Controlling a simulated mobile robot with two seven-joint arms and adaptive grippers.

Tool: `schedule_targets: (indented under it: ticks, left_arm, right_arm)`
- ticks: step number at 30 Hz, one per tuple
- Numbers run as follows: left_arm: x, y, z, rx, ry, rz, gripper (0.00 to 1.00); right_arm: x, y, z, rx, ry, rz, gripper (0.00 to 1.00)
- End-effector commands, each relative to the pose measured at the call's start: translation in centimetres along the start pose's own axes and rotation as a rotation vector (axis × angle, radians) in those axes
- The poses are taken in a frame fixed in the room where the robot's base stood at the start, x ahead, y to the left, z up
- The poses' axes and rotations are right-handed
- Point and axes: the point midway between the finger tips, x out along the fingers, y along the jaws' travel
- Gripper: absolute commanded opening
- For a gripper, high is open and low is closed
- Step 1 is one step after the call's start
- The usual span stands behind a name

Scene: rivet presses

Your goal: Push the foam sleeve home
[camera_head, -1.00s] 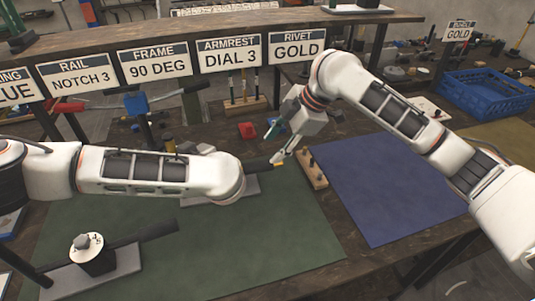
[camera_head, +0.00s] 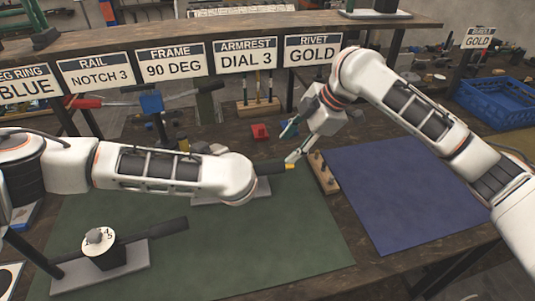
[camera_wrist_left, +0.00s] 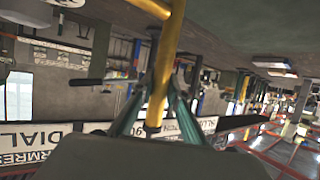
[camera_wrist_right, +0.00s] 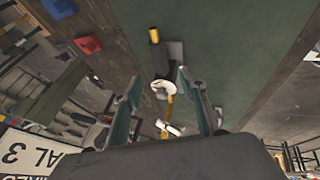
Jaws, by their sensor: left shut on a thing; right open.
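A dark sleeve-like piece (camera_head: 272,167) with a yellow end (camera_head: 289,167) juts out right of my left wrist in the head view. It looks like the foam sleeve; how far it is seated I cannot tell. My right gripper (camera_head: 291,143) is open, its fingertips close above the yellow end; I cannot tell whether they touch. In the right wrist view its fingers (camera_wrist_right: 165,105) are apart, with a yellow piece (camera_wrist_right: 169,108) seen between them. My left gripper (camera_wrist_left: 156,108) is shut on a yellow bar (camera_wrist_left: 161,75); the forearm hides it in the head view.
A dial (camera_head: 98,241) on a dark tube stands on a grey plate at front left. A wooden peg block (camera_head: 323,174) stands beside the right gripper. A red block (camera_head: 260,132) lies behind. The blue mat (camera_head: 400,190) and much of the green mat (camera_head: 250,245) are clear.

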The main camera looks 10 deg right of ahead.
Motion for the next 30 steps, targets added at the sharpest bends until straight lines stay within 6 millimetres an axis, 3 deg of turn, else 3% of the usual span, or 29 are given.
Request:
schedule_targets:
  ticks: [6, 7, 9, 22, 30]
  left_arm:
    - [0.0, 0.0, -0.1, -0.001, 0.001, 0.0, 0.0]
    - [0.0, 0.1, -0.2, -0.003, 0.003, 0.001, 0.23]
    - [0.0, 0.1, -0.1, -0.003, 0.002, 0.001, 0.35]
    - [-0.7, 0.1, 0.0, 0.001, 0.0, 0.001, 0.35]
    - [-5.6, 0.2, -0.1, 0.001, 0.003, 0.007, 0.35]
  right_arm:
    - [0.0, 0.0, 0.0, 0.0, 0.0, 0.0, 0.42]
    - [0.0, 0.0, 0.0, 0.0, 0.0, 0.0, 0.42]
    - [0.0, 0.0, 0.0, 0.0, 0.0, 0.0, 0.42]
    - [0.0, 0.0, 0.0, 0.0, 0.0, 0.0, 0.42]
    - [0.0, 0.0, 0.0, 0.0, 0.0, 0.0, 0.42]
